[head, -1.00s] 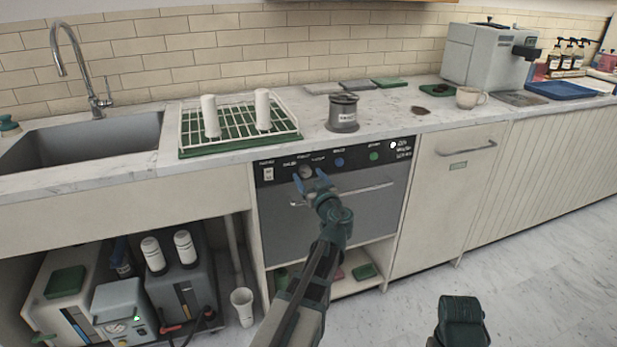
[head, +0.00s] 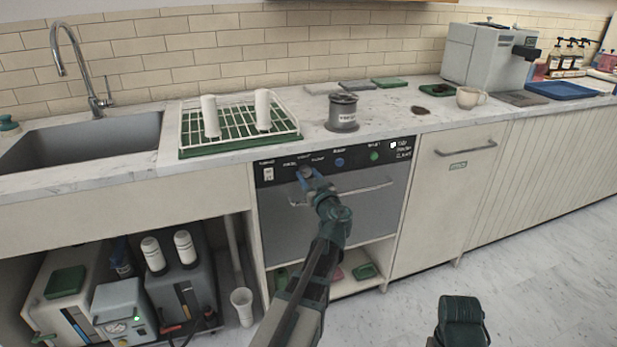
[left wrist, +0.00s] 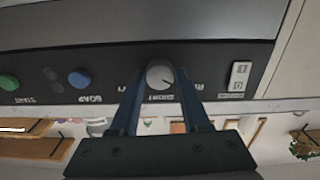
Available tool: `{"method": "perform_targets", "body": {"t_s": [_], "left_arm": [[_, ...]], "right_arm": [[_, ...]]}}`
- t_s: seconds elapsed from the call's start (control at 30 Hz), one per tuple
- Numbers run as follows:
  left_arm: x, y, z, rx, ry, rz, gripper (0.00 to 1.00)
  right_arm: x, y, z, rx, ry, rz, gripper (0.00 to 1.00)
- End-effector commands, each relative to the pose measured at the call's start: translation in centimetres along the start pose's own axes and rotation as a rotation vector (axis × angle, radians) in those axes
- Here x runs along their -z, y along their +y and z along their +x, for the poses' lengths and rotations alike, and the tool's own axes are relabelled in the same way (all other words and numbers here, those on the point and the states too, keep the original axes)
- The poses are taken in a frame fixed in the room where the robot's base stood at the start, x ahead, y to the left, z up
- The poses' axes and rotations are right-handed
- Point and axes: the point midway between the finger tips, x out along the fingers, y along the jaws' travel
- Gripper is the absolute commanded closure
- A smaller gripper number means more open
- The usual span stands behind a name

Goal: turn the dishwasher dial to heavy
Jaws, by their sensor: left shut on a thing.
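The dishwasher's black control panel (head: 270,173) runs along the top of the grey dishwasher front (head: 340,222) under the counter. The round grey dial (head: 304,172) is on its left part; it also shows in the left wrist view (left wrist: 160,74), which sees the panel upside down. A dark line on the dial points down and right there. Small labels surround the dial, too small to read surely. My left gripper (head: 309,177) is shut on the dial, with one blue finger on each side of it (left wrist: 159,88). My right gripper is out of view; only part of that arm shows at lower right.
A white switch (head: 268,174) is left of the dial; a blue button (head: 339,162) and a green button (head: 374,156) are right of it. The door handle (head: 362,189) is just below the panel. A dish rack (head: 283,117) stands on the counter above.

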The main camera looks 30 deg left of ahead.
Motion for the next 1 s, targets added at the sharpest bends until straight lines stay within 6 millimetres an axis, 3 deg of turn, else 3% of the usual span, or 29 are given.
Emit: {"method": "perform_targets", "body": {"t_s": [0.37, 1.0], "left_arm": [[-0.01, -0.01, -0.02, 0.0, 0.0, 0.165, 1.0], [-0.01, -0.02, -0.03, 0.0, 0.0, 0.767, 1.0]], "right_arm": [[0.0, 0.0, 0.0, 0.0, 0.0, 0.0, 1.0], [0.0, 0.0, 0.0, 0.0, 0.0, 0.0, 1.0]]}}
